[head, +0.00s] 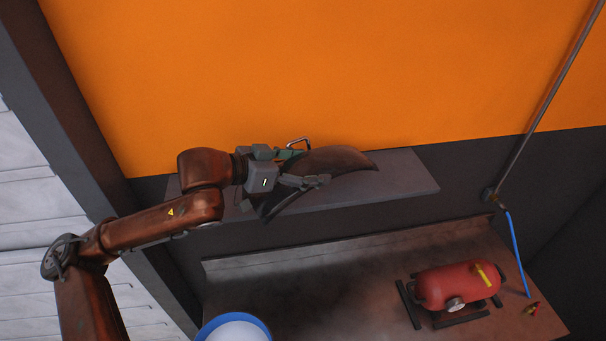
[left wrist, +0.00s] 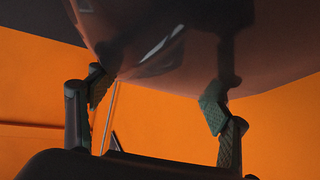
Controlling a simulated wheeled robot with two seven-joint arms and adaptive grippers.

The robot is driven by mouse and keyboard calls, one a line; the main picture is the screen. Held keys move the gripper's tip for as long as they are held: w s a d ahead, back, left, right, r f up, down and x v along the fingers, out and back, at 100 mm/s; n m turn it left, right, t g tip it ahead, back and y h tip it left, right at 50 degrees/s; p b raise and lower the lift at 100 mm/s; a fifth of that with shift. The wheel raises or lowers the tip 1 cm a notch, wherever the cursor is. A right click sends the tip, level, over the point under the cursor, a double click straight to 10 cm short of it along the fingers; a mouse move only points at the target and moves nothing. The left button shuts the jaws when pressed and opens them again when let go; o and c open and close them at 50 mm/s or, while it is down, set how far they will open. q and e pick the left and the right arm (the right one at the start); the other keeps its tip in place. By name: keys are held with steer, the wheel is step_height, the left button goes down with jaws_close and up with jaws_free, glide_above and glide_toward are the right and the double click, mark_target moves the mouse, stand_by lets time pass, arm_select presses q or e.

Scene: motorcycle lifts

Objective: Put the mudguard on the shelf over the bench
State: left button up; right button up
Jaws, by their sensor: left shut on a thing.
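The dark brown, curved mudguard (head: 340,158) is held in my left gripper (head: 305,168). In the head view it appears over the grey shelf (head: 405,178) on the wall. I cannot tell whether it touches the shelf. In the left wrist view the mudguard (left wrist: 180,45) fills the top, with a finger of my left gripper (left wrist: 155,110) on each side of its lower part. The bench (head: 330,270) lies below the shelf. My right gripper is not in view.
A red tank (head: 455,285) on a dark stand sits on the bench at the right. A blue-rimmed white container (head: 235,328) is at the bottom. A blue hose (head: 516,250) hangs from a wall pipe (head: 545,95). The shelf's right end looks clear.

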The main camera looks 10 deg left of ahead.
arm_select(q)
steer(key=shift+a+f, duration=0.45)
steer(key=shift+a, duration=0.05)
steer(key=shift+a+f, duration=0.1)
steer(key=shift+f, duration=0.05)
steer(key=f, duration=0.1)
steer(key=w+f+p, duration=0.1)
steer(key=f, duration=0.1)
steer(key=shift+w+a, duration=0.2)
steer(key=shift+s+f, duration=0.1)
steer(key=shift+f, duration=0.35)
steer(key=shift+s+f, duration=0.1)
steer(key=shift+s, duration=0.1)
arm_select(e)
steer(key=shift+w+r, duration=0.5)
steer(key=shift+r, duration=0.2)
arm_select(q)
steer(key=shift+w, duration=0.1)
steer(key=shift+f, duration=0.15)
steer(key=o, duration=2.1)
steer(key=shift+f, duration=0.1)
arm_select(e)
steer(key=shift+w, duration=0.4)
